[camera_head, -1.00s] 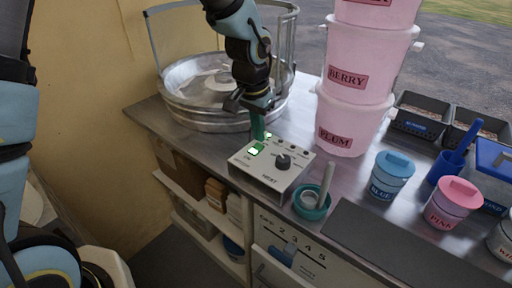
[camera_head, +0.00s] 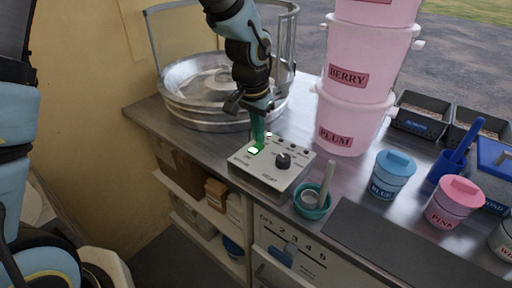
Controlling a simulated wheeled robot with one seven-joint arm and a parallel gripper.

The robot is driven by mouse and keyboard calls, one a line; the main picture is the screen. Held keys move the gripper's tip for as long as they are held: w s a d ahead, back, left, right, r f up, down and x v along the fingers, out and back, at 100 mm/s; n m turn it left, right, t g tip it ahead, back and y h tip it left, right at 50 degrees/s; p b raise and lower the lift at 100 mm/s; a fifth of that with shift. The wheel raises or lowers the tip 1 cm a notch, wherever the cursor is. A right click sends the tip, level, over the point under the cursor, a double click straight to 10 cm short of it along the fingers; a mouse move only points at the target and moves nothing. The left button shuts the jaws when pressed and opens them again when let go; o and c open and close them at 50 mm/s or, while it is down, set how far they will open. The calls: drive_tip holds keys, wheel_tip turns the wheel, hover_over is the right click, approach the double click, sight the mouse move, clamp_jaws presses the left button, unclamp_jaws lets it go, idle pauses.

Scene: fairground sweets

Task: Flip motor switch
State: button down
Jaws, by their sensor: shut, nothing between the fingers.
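The control box (camera_head: 265,183) is pale grey and sits near the counter's front edge, with a black heat knob (camera_head: 283,160) on its top. The motor switch (camera_head: 253,151) is at the box's top left and glows green. My gripper (camera_head: 258,143) points down over the left back of the box, shut and empty. Its green-tinted fingers end right beside the switch. I cannot tell whether they touch it. The fingers partly hide the area behind the switch.
The metal floss bowl (camera_head: 185,107) stands behind and left of the box. Stacked pink tubs (camera_head: 355,85) rise behind it on the right. A teal cup (camera_head: 312,201) with a pale handle stands close at the box's right. A blue jar (camera_head: 391,176) and a pink jar (camera_head: 455,201) stand further right.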

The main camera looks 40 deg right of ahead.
sight(258, 145)
drive_tip(key=shift+f+b, duration=0.35)
drive_tip(key=shift+f, duration=0.2)
drive_tip(key=shift+r, duration=0.1)
drive_tip(key=shift+r+p, duration=2.8)
drive_tip(key=shift+r, duration=0.7)
drive_tip(key=w+a+r+n, duration=0.15)
drive_tip(key=w+a, duration=0.25)
drive_tip(key=a, duration=0.4)
drive_tip(key=w+a+r+n+t+y, duration=0.1)
drive_tip(key=w+a+n, duration=0.25)
drive_tip(key=a, duration=0.35)
drive_tip(key=w+a+r+n, duration=0.15)
drive_tip(key=w+a, duration=0.25)
drive_tip(key=a, duration=0.4)
drive_tip(key=s+a+n, duration=0.2)
drive_tip(key=a+n, duration=0.5)
drive_tip(key=a, duration=1.1)
drive_tip(key=shift+s+y, duration=0.15)
drive_tip(key=shift+y, duration=0.15)
